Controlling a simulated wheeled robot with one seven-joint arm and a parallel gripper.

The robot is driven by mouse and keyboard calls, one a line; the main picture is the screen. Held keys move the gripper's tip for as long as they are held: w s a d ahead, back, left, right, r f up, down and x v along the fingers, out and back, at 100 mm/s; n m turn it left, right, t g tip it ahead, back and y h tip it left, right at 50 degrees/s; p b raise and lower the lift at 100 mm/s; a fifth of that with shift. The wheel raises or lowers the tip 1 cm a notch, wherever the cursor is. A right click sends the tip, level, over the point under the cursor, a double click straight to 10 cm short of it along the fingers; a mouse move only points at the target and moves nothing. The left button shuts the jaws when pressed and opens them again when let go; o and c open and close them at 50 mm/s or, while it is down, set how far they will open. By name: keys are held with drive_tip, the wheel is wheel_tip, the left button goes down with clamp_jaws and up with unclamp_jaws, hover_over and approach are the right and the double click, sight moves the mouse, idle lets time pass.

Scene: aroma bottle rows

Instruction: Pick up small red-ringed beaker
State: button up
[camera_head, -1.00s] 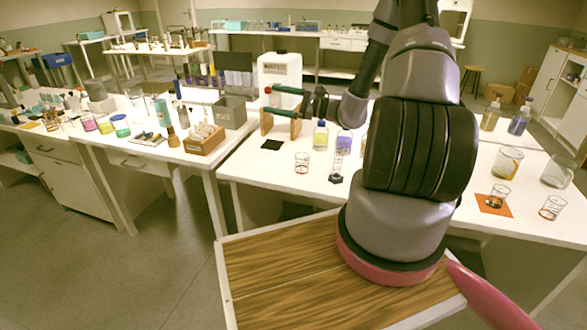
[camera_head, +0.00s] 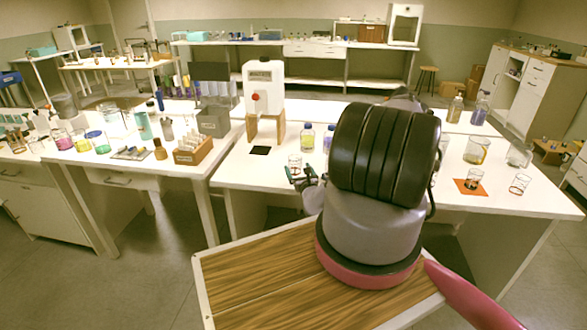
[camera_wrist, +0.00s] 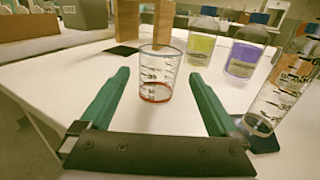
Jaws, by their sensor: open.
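The small red-ringed beaker (camera_wrist: 158,76) is clear, with dark markings and a red ring near its base. It stands upright on the white table (camera_wrist: 92,78), straight ahead of my gripper (camera_wrist: 160,80). The green fingers are wide apart, one to each side of the beaker in the wrist view, with nothing held. I cannot tell how far the fingertips reach along the beaker. In the head view the beaker (camera_head: 294,160) shows just beyond my gripper (camera_head: 303,177), whose fingers are small and partly unclear.
A graduated cylinder (camera_wrist: 284,88) stands close to the right finger. Yellow (camera_wrist: 201,46) and purple (camera_wrist: 244,56) bottles stand behind the beaker. A black square (camera_head: 260,150) lies before a wooden stand. Another small beaker (camera_head: 519,184) and an orange mat (camera_head: 459,184) are at the right.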

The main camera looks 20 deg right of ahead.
sight(292, 159)
drive_tip(key=w, duration=0.5)
drive_tip(key=w+d, duration=0.1)
drive_tip(key=w, duration=0.2)
drive_tip(key=c, duration=1.4)
